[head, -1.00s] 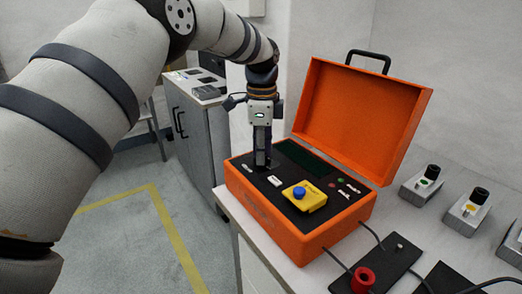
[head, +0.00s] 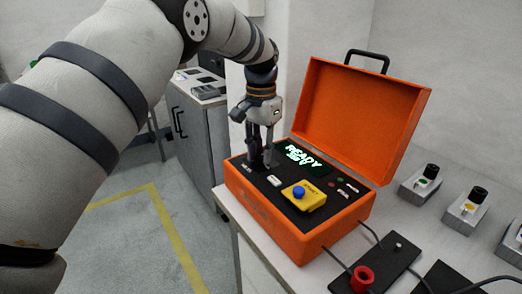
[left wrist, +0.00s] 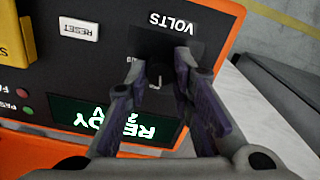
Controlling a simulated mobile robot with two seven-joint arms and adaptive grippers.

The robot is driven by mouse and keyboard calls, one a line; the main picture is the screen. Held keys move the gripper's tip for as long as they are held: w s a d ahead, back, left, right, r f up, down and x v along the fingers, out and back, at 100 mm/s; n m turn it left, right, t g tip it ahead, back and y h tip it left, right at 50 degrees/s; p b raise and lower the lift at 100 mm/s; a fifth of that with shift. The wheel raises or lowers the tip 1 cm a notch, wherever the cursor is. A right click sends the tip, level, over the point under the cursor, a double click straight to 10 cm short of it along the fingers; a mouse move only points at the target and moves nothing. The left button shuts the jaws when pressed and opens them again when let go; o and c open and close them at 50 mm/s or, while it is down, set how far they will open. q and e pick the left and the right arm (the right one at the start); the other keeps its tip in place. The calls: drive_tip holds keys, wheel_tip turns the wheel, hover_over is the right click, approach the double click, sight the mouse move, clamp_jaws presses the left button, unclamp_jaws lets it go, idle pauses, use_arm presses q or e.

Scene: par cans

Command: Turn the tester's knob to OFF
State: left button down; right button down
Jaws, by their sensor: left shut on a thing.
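The tester is an open orange case (head: 262,207) with a black panel. Its display (head: 303,157) is lit and reads READY, with a second line that I cannot read clearly. My left gripper (head: 261,160) points down at the panel's back left corner. In the left wrist view the dark knob (left wrist: 157,84), with a pale pointer line, sits between the fingertips of my left gripper (left wrist: 160,74), beside the VOLTS label (left wrist: 171,22). The gripper is shut on the knob. The fingers hide part of the knob's markings. My right gripper is not in view.
A yellow box with a blue button (head: 299,192) and a white RESET button (head: 274,180) are on the panel. The open lid (head: 362,118) stands behind. Cables lead to a black plate with a red socket (head: 363,278). Lamp units (head: 420,183) stand on the right.

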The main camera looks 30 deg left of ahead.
use_arm(q)
drive_tip(key=n, duration=1.1)
drive_tip(key=shift+f+n, duration=0.1)
drive_tip(key=shift+n, duration=1.9)
drive_tip(key=c, duration=1.4)
unclamp_jaws()
drive_tip(key=shift+o, duration=0.2)
